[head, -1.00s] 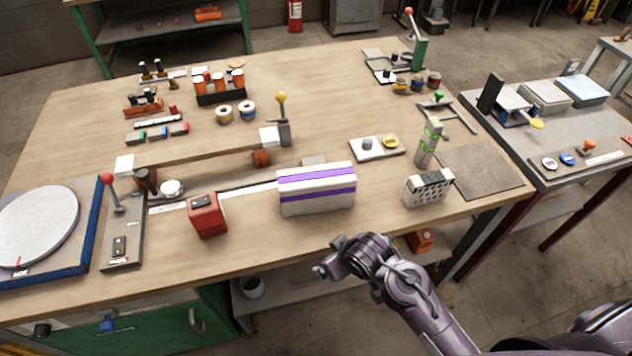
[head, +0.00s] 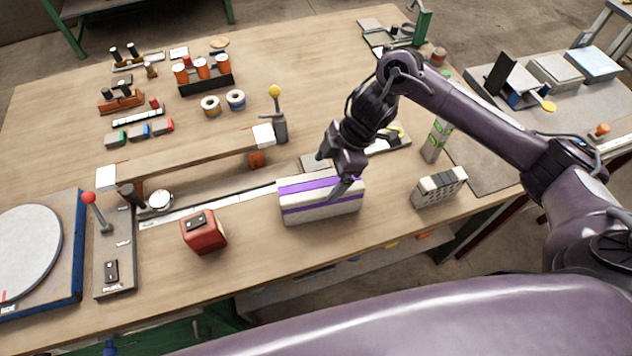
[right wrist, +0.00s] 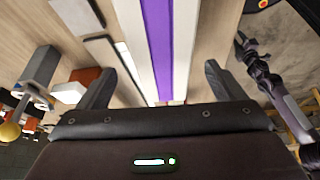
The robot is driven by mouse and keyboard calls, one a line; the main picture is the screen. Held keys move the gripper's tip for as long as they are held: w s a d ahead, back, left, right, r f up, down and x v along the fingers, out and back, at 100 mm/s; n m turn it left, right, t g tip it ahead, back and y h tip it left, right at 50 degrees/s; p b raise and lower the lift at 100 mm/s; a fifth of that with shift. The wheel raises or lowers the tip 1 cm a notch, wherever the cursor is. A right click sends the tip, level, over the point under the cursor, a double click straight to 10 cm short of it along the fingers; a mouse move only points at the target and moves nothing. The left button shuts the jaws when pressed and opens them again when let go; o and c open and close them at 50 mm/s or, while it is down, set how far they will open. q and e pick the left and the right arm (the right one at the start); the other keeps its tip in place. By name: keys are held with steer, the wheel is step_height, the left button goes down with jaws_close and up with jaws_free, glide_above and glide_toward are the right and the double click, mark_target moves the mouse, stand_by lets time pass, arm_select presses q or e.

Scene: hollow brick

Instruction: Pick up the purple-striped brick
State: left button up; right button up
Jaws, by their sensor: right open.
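The purple-striped brick (head: 305,208) is a long white block with purple bands, lying on the wooden table near its front edge. My right gripper (head: 335,178) is open and empty above the brick, pointing down, and covers part of its top and right end. In the right wrist view the brick (right wrist: 160,40) lies ahead, between the two spread fingers of the gripper (right wrist: 155,85). I cannot tell whether a finger touches it. A purple jointed arm, seemingly my left (right wrist: 265,75), shows at the right of that view; its jaws are unclear.
A raised wooden beam (head: 185,160) and a yellow-knobbed lever (head: 278,115) stand behind left. Bare tabletop lies between the red block and the brick.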

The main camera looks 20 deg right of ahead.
mark_target(323, 183)
steer(key=shift+s+d+f, duration=0.1)
steer(key=shift+s, duration=0.05)
steer(key=p+x, duration=0.1)
steer(key=x, duration=0.1)
steer(key=shift+s+a+f, duration=0.15)
steer(key=shift+a+f, duration=0.1)
steer(key=shift+f, duration=0.05)
steer(key=p+x, duration=0.1)
steer(key=x, duration=0.2)
steer(key=shift+a+f, duration=0.1)
steer(key=shift+f, duration=0.25)
steer(key=shift+a+f, duration=0.15)
steer(key=shift+f, duration=0.2)
steer(key=c, duration=1.7)
arm_select(q)
steer(key=shift+s+r, duration=0.7)
steer(key=shift+r, duration=0.3)
arm_select(e)
steer(key=shift+w+r, duration=0.15)
steer(key=shift+w, duration=0.1)
